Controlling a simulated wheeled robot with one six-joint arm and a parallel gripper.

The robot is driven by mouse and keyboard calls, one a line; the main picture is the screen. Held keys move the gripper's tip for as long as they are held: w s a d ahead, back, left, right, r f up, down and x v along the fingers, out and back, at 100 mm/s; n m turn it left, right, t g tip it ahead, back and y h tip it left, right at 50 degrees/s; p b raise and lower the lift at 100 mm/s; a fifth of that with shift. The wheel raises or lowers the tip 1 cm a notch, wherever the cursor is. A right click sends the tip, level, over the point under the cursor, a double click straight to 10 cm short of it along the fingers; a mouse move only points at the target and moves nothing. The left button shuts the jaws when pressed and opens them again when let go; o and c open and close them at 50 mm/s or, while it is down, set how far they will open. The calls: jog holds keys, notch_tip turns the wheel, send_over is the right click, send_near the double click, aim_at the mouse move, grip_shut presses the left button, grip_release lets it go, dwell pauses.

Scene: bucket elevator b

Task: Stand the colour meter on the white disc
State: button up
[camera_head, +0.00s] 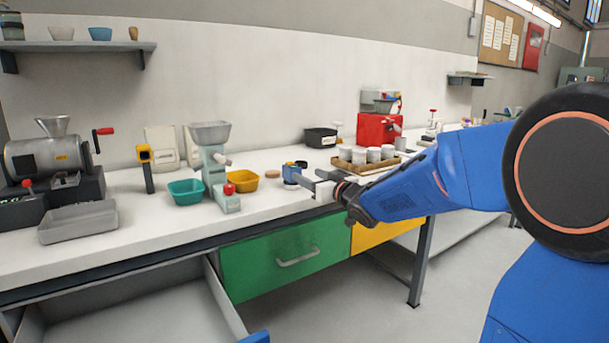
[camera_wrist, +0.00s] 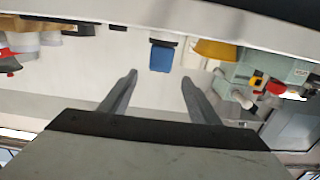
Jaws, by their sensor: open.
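A small blue block-like object with a dark end (camera_head: 290,173), which I take to be the colour meter, is on the white bench just beyond my gripper (camera_head: 308,184). In the wrist view the blue object (camera_wrist: 161,57) is straight ahead, between the lines of the open fingers (camera_wrist: 160,77) but beyond their tips. The fingers hold nothing. A small pale round piece with a dark edge (camera_head: 291,186) is beside the blue object; it may be the white disc, but it is too small and partly covered to tell.
A yellow bowl (camera_head: 242,181), a teal bowl (camera_head: 186,191) and a pale green machine (camera_head: 214,165) stand left of the blue object. A tan disc (camera_head: 272,173) is close by. A tray of white cups (camera_head: 362,168) is to the right. A green drawer front (camera_head: 285,258) is below.

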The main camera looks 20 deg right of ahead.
jog(key=s+d+f+m+g+h, duration=0.1)
jog(key=s+d+f+g+h, duration=0.15)
jog(key=s, duration=0.45)
jog(key=s+d+f+m+g+h, duration=0.1)
jog(key=s+d+f+m+h, duration=0.15)
jog(key=s, duration=0.35)
jog(key=s+d+f+g+h, duration=0.2)
jog(key=s+f, duration=0.1)
jog(key=s, duration=0.4)
jog(key=s+a+f+g, duration=0.1)
jog(key=s+f+g, duration=0.1)
jog(key=s, duration=0.6)
jog(key=s+a+f+g+y, duration=0.1)
jog(key=s+f+g, duration=0.1)
jog(key=s+f, duration=0.3)
jog(key=s+a+f+g, duration=0.1)
jog(key=s+f+g, duration=0.2)
jog(key=s, duration=1)
jog(key=shift+a+f, duration=0.3)
jog(key=shift+f, duration=0.25)
